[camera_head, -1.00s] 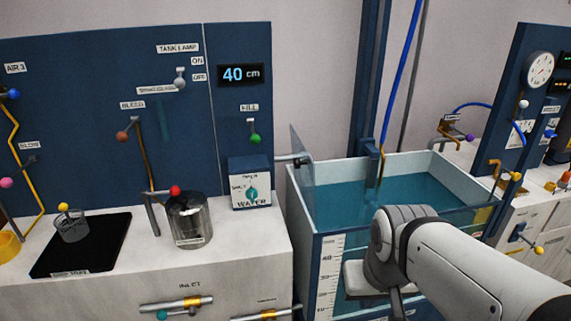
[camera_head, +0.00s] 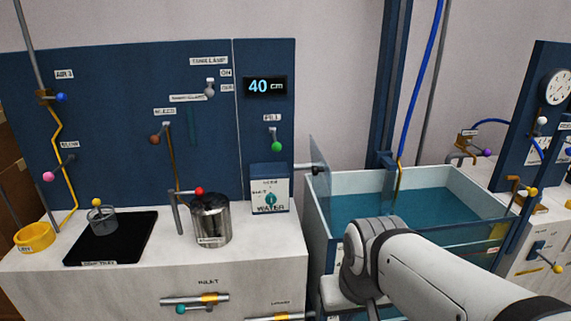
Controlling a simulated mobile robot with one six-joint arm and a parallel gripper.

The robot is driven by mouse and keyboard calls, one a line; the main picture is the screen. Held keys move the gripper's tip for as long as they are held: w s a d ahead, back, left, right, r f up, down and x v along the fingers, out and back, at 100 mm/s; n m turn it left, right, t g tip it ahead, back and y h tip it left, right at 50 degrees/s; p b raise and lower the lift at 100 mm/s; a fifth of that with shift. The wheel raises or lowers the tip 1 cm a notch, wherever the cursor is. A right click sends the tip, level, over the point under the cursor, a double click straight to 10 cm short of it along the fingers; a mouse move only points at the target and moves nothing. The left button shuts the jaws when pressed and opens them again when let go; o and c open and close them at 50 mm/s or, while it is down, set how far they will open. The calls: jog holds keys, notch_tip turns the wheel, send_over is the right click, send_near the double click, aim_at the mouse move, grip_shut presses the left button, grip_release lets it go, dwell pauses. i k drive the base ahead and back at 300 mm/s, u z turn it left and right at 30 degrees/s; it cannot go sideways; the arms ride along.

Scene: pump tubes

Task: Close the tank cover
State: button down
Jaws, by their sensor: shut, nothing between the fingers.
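The tank (camera_head: 432,242) is a box with pale rims and blue-green water inside, right of the middle in the head view. A clear, thin panel (camera_head: 320,188), which looks like the tank cover, stands nearly upright along the tank's left edge. The tank's top is uncovered. My arm (camera_head: 425,265) reaches in from the lower right and crosses in front of the tank, hiding much of its front wall. My gripper's fingers do not show; the end of the arm drops out of view at the bottom edge.
A counter (camera_head: 150,270) on the left carries a metal pot (camera_head: 211,222), a black mat (camera_head: 125,245) and a yellow ring (camera_head: 35,236). A water box (camera_head: 270,192) stands close left of the panel. A blue hose (camera_head: 425,75) hangs over the tank's back.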

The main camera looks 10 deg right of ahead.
aim_at(320, 184)
jog(key=z, duration=0.05)
jog(key=i, duration=1)
jog(key=u, duration=0.05)
